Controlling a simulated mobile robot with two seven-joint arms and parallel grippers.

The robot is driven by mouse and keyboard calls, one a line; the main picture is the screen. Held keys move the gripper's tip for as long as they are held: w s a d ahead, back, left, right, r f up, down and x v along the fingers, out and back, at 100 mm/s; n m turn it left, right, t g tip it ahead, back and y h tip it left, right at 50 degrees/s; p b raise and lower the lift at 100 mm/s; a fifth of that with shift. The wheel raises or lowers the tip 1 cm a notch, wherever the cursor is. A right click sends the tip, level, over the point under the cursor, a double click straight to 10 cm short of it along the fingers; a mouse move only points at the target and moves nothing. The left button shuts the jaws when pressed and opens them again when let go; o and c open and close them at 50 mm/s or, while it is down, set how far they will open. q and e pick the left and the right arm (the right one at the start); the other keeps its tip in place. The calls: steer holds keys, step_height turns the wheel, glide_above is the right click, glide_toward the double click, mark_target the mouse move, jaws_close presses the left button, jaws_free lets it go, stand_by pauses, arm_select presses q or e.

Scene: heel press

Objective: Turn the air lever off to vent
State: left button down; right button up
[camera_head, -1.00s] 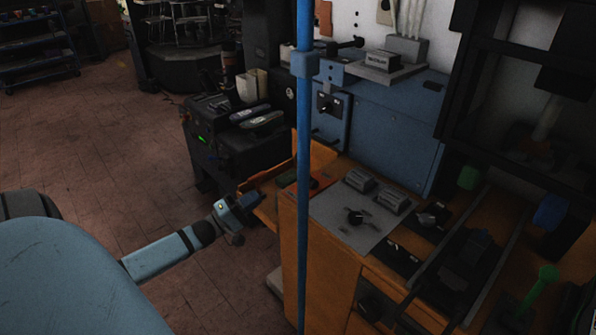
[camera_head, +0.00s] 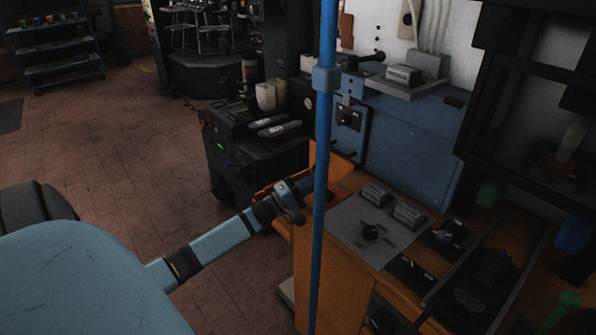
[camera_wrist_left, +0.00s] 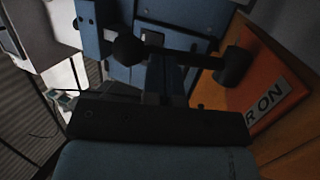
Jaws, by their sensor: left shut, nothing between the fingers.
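In the left wrist view, a black lever (camera_wrist_left: 185,57) runs from a round black ball on the left to a thick black knob on the right. The knob is beside an orange panel (camera_wrist_left: 293,65) whose white label partly reads "R ON". My left gripper (camera_wrist_left: 163,82) is shut and empty close to the lever's rod; I cannot tell whether they touch. In the head view, my left gripper (camera_head: 308,187) reaches the left end of the orange bench (camera_head: 331,275), partly behind a blue post. The lever is not clear there. My right gripper is not in view.
The upright blue post (camera_head: 321,140) stands in front of the bench. A blue cabinet (camera_head: 410,140) is behind it. A grey panel with controls (camera_head: 350,225) lies on the bench top. A black machine (camera_head: 255,150) stands behind my left arm.

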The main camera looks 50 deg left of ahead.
arm_select(q)
steer(key=shift+w, duration=0.2)
steer(key=shift+r, duration=0.15)
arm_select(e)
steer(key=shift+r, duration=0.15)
arm_select(q)
steer(key=shift+r+p, duration=0.1)
steer(key=shift+p, duration=0.35)
steer(key=r+g+p, duration=0.1)
steer(key=p, duration=0.2)
steer(key=w+r+g+y+p, duration=0.1)
steer(key=p, duration=0.3)
steer(key=shift+w+r+n+p, duration=0.1)
steer(key=shift+w+n+p, duration=0.2)
steer(key=w+g+p, duration=0.1)
steer(key=g+p, duration=0.1)
steer(key=p, duration=0.1)
steer(key=shift+w+d+y, duration=0.15)
steer(key=shift+w+y, duration=0.15)
steer(key=shift+w, duration=0.1)
steer(key=shift+w+p, duration=0.3)
steer(key=shift+w, duration=0.2)
steer(key=shift+x, duration=0.8)
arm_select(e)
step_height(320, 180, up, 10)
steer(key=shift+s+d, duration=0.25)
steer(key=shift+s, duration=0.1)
